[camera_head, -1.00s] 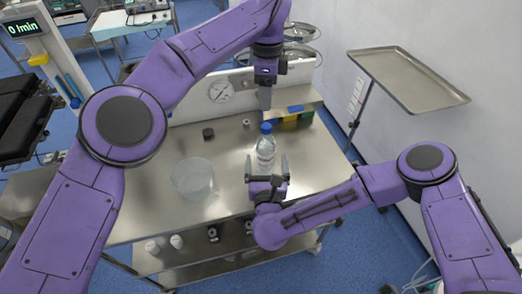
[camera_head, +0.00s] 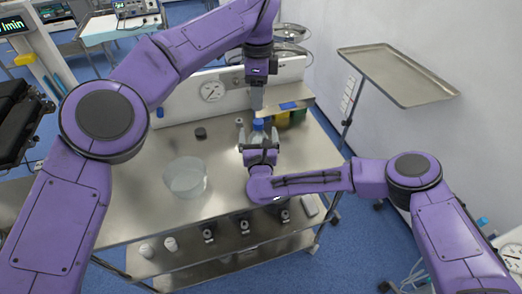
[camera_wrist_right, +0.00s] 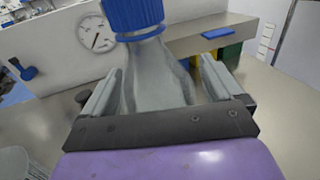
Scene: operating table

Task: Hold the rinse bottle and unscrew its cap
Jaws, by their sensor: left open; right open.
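The rinse bottle (camera_head: 258,137) stands on the steel table, clear with a blue cap (camera_head: 258,124). My right gripper (camera_head: 257,133) is open, its fingers on either side of the bottle; its wrist hides the lower part. In the right wrist view the bottle (camera_wrist_right: 156,75) is between the open fingers (camera_wrist_right: 160,72), with gaps beside it, and the blue cap (camera_wrist_right: 134,14) is above finger height, cut by the top edge. My left gripper (camera_head: 256,106) points down just above and behind the cap in the head view, apart from it and open.
A clear round bowl (camera_head: 187,180) stands left of the bottle on the table (camera_head: 140,205). A small dark cap-like object (camera_head: 200,132) lies behind it. A back panel with a gauge (camera_head: 212,90) and a shelf with colored bins (camera_head: 297,116) stand behind. A steel tray (camera_head: 395,75) is at right.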

